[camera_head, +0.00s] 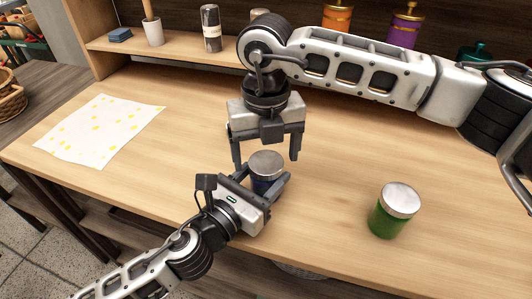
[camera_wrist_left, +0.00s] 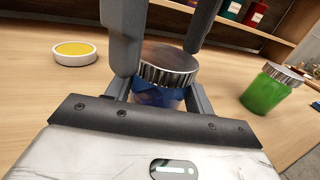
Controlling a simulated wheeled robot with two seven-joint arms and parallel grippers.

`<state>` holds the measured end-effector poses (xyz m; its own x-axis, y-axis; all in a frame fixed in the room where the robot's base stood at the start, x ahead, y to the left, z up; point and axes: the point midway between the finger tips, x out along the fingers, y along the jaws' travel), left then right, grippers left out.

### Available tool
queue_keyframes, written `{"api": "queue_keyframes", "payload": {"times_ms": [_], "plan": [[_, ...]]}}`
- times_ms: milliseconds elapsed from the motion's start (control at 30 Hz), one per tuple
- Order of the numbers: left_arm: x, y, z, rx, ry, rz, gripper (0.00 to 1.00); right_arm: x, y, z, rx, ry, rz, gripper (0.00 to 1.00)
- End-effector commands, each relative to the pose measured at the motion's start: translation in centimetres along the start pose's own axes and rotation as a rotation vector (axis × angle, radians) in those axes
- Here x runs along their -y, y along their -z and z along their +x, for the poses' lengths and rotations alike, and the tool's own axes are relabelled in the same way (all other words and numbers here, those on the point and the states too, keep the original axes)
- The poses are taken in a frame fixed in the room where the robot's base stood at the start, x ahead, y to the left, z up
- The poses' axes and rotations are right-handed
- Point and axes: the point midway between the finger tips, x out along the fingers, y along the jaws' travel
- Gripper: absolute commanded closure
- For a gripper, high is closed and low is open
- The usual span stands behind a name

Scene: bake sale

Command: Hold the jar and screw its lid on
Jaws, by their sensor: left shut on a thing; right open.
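A blue jar (camera_head: 262,184) stands on the wooden table with a silver lid (camera_head: 266,164) on its top. In the left wrist view the blue jar (camera_wrist_left: 158,96) sits between my left fingers, with the ridged lid (camera_wrist_left: 168,64) on it; whether the lid is tight cannot be told. My left gripper (camera_head: 266,187) is shut on the jar's body, low and from the front left. My right gripper (camera_head: 266,155) points down from above, open, with its fingers on either side of the lid and apart from it in the head view.
A green jar (camera_head: 390,215) with a silver lid stands to the right. A spotted cloth (camera_head: 100,130) lies at the left. The left wrist view shows a white bowl with yellow contents (camera_wrist_left: 74,53). A back shelf (camera_head: 180,46) holds bottles and a pot.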

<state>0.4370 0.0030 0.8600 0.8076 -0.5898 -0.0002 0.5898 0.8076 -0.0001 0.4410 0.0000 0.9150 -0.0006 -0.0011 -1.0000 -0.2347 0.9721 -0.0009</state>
Motion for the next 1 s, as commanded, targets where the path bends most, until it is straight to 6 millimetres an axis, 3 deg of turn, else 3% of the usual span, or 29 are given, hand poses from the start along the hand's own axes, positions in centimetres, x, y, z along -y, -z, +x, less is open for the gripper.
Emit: {"api": "queue_keyframes", "payload": {"times_ms": [300,500,700,967,1000], "plan": [[0.0,0.0,0.0,0.0,0.0,0.0,1.0,0.0,-0.1,-6.6,0.005,0.0,0.0,0.19],[0.0,0.0,0.0,0.0,0.0,0.0,1.0,-0.1,0.0,-9.9,0.003,-0.001,0.0,0.19],[0.0,0.0,0.0,0.0,0.0,0.0,1.0,0.0,0.0,-11.2,0.001,-0.001,0.0,0.19],[0.0,0.0,0.0,0.0,0.0,0.0,1.0,0.0,0.0,-11.2,0.0,-0.001,0.0,0.19],[0.0,0.0,0.0,0.0,0.0,0.0,0.38,0.0,0.0,-11.2,0.0,-0.001,0.0,0.19]]}}
